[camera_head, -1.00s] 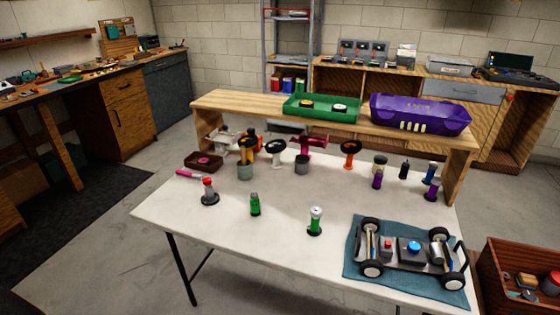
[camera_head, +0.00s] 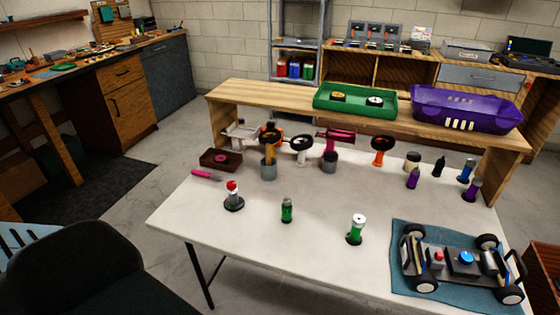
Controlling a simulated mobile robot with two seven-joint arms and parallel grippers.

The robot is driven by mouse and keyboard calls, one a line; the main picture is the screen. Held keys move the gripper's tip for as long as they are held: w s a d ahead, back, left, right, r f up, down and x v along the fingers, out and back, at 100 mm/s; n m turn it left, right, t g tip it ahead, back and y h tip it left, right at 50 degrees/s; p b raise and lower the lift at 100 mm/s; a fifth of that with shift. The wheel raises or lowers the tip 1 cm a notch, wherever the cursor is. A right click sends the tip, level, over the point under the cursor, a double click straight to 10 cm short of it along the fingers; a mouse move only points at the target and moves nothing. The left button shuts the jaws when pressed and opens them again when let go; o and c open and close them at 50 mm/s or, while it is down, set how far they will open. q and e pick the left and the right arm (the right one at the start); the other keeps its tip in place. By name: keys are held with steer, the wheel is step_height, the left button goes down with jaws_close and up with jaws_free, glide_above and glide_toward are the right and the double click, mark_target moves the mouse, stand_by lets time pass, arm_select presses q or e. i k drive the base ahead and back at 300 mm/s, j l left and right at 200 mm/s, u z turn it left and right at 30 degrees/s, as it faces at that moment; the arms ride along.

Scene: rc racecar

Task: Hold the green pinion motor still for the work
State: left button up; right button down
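Two green items stand upright on the white table (camera_head: 235,245). One is a small green cylinder (camera_head: 286,210) with a dark green top, left of the table's middle. The other is a green cylinder with a white top (camera_head: 356,229) on a dark base, left of the blue mat. I cannot tell for sure which is the green pinion motor. Nothing touches either one. Neither of my grippers shows in the head view.
An open car chassis (camera_head: 462,262) lies on a blue mat (camera_head: 402,283) at the right. A wooden riser (camera_head: 280,97) spans the back. A dark chair (camera_head: 75,270) is at lower left.

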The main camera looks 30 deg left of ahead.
mark_target(286, 204)
steer(key=i+j+z, duration=0.1)
steer(key=j, duration=0.85)
steer(key=j+z, duration=0.1)
steer(key=j, duration=0.8)
